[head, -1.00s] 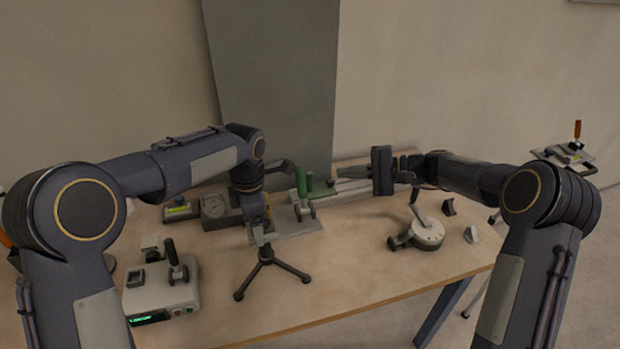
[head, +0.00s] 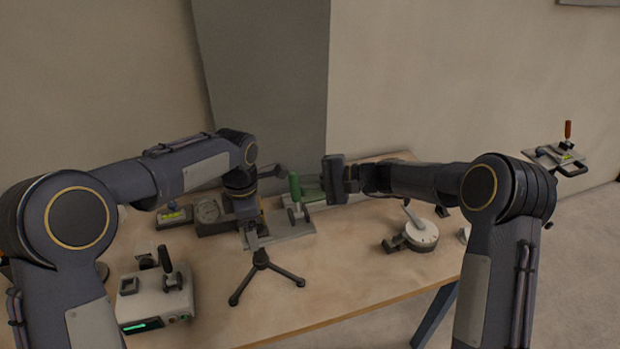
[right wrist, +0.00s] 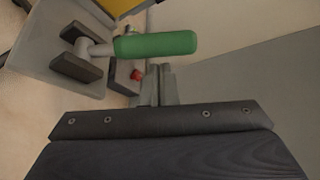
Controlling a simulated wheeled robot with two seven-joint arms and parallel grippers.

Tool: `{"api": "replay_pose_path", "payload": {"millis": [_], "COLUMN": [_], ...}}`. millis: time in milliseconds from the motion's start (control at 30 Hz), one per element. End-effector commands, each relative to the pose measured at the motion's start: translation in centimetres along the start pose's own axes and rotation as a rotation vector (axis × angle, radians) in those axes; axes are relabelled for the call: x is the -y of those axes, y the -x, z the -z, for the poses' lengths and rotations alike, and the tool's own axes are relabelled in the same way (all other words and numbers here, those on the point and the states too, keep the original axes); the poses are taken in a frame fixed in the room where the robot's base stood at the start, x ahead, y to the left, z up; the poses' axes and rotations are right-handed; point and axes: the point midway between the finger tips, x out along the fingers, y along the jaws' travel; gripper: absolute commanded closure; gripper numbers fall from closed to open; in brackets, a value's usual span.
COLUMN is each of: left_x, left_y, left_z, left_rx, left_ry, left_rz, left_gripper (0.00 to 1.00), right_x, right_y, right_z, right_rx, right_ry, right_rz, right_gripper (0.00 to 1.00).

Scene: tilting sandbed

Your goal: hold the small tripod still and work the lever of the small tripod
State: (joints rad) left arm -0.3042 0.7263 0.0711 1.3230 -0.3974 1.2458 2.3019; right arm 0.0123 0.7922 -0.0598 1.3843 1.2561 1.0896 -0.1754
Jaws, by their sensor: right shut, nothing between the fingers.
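The small tripod (head: 262,263) stands upright on the table with dark legs spread. My left gripper (head: 252,236) comes down over its top and appears shut on it, hiding its upper part.
A green-handled clamp (head: 296,190) stands behind the tripod, and its green handle (right wrist: 155,43) is close in the right wrist view. A gauge box (head: 210,212) is behind left, a white device (head: 155,300) front left, a round white dial (head: 421,236) right. The table's front middle is clear.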

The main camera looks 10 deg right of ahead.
Motion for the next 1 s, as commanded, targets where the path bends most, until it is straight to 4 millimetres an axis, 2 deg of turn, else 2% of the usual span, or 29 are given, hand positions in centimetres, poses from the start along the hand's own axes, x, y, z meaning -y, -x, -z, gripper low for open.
{"api": "replay_pose_path", "payload": {"millis": [200, 1000], "left_x": [0.03, 0.11], "left_y": [0.17, 0.14], "left_z": [-0.12, -0.11], "left_rx": [0.004, 0.002], "left_ry": [-0.001, -0.002], "left_rz": [-0.001, 0.002], "left_gripper": [0.78, 0.78], "right_x": [0.01, 0.01], "right_y": [0.35, 0.65], "right_z": [-0.98, -1.43], "right_rx": [0.000, 0.002], "right_ry": [-0.001, 0.064], "right_rz": [0.001, 0.039], "right_gripper": [1.00, 1.00]}}
